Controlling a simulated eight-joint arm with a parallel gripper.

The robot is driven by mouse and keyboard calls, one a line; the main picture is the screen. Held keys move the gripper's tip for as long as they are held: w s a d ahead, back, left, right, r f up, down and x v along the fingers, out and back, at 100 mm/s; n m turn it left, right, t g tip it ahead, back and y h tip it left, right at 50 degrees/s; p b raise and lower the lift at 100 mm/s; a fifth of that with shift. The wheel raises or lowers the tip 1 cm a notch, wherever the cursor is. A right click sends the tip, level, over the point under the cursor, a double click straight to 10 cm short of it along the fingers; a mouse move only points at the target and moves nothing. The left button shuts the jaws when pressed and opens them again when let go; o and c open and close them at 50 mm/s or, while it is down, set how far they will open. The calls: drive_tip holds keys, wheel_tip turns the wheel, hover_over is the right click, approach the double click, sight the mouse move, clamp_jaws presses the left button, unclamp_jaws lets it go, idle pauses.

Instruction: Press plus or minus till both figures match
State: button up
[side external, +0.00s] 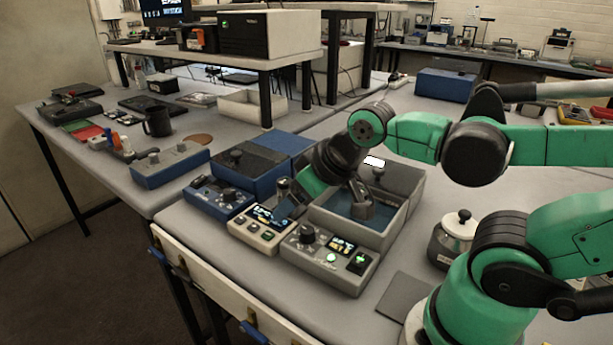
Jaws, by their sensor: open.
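My gripper (322,203) points down over the panels in the middle of the bench, open, with nothing seen between its fingers. The figures and any plus or minus signs are too small to read surely.
A grey open bin (383,240) stands behind the grey control box, partly under my gripper. A blue control box (218,199) is at left. A dark pad (403,297) lies in front.

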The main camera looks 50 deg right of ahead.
clamp_jaws()
idle(1.8)
